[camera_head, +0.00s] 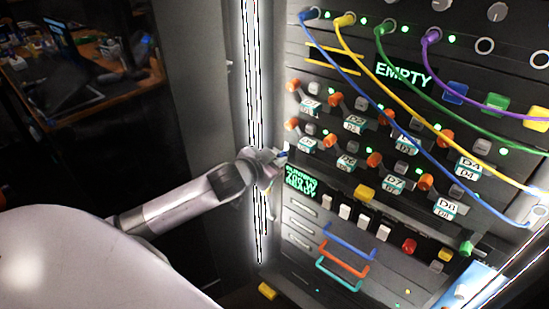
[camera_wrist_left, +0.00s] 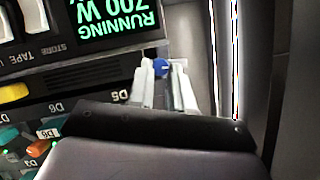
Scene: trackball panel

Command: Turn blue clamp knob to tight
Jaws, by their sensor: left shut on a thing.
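The blue clamp knob (camera_wrist_left: 163,68) shows in the left wrist view, between the tips of my two pale fingers. My left gripper (camera_wrist_left: 163,76) is shut on it. In the head view my left gripper (camera_head: 279,155) is at the left edge of the rack, beside the green display; the knob is mostly hidden there by the fingers. I cannot read any tight or loose mark by the knob. My right gripper is in neither view.
The green text display (camera_head: 299,179) stands right of the gripper. Orange knobs (camera_head: 291,124) and labelled rows lie above it. Blue, yellow, green and purple cables (camera_head: 432,125) hang across the rack. A bright vertical light strip (camera_head: 254,80) runs close by the gripper.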

